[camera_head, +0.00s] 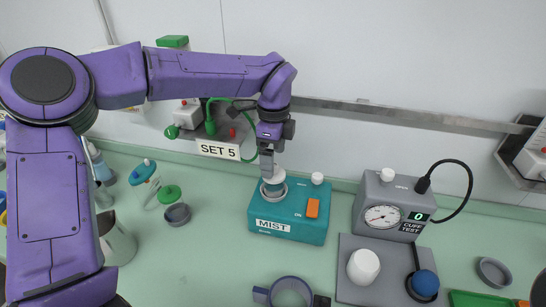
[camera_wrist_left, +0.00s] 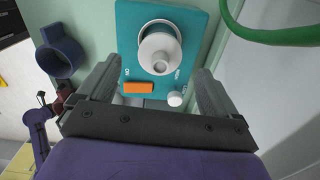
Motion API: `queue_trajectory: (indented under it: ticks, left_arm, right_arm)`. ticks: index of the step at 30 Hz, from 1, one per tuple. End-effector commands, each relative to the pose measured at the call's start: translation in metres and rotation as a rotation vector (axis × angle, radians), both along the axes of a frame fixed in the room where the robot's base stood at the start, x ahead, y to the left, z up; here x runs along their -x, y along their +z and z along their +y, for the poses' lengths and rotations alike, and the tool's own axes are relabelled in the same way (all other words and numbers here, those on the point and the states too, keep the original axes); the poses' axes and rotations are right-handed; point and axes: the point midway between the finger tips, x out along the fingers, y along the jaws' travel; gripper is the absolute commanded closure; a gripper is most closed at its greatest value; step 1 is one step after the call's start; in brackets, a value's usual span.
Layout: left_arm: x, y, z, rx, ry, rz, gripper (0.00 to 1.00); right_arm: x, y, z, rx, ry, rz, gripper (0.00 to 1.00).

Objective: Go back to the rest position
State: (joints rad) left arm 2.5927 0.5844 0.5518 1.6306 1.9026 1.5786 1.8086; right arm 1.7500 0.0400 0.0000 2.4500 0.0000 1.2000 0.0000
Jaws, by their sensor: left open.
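My left gripper (camera_head: 272,165) is open and points down at the teal MIST box (camera_head: 262,226), over the round white-and-grey piece (camera_head: 273,186) on its top. In the left wrist view the two fingers of the gripper (camera_wrist_left: 158,75) are spread wide with nothing between them. Beyond them, that round piece (camera_wrist_left: 160,50) stands on the teal box (camera_wrist_left: 130,20). The box has an orange switch (camera_head: 312,208) and a white knob (camera_head: 317,178). My right gripper does not show clearly in either view.
A grey cuff tester (camera_head: 395,190) with a black cable stands right of the box. A grey plate (camera_head: 345,290) holds a white and a blue knob. A blue-grey ring (camera_head: 290,285) lies in front. A metal jug (camera_head: 116,242) and small cups stand left. A rail (camera_head: 400,115) runs behind.

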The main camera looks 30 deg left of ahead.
Motion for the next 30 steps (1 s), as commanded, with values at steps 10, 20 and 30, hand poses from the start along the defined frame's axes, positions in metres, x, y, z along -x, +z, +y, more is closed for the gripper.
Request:
queue_trajectory:
  ticks: [10,20,30]
  left_arm:
    - [0.000,0.030,0.000,0.000,0.000,-0.001,0.07]
    - [0.000,0.028,0.000,0.000,0.000,0.000,0.07]
    - [0.010,0.025,0.005,-0.001,0.012,0.006,0.07]
  right_arm:
    - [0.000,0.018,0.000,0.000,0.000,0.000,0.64]
    - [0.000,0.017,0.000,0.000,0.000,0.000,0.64]
    - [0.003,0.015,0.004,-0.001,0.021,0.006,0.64]
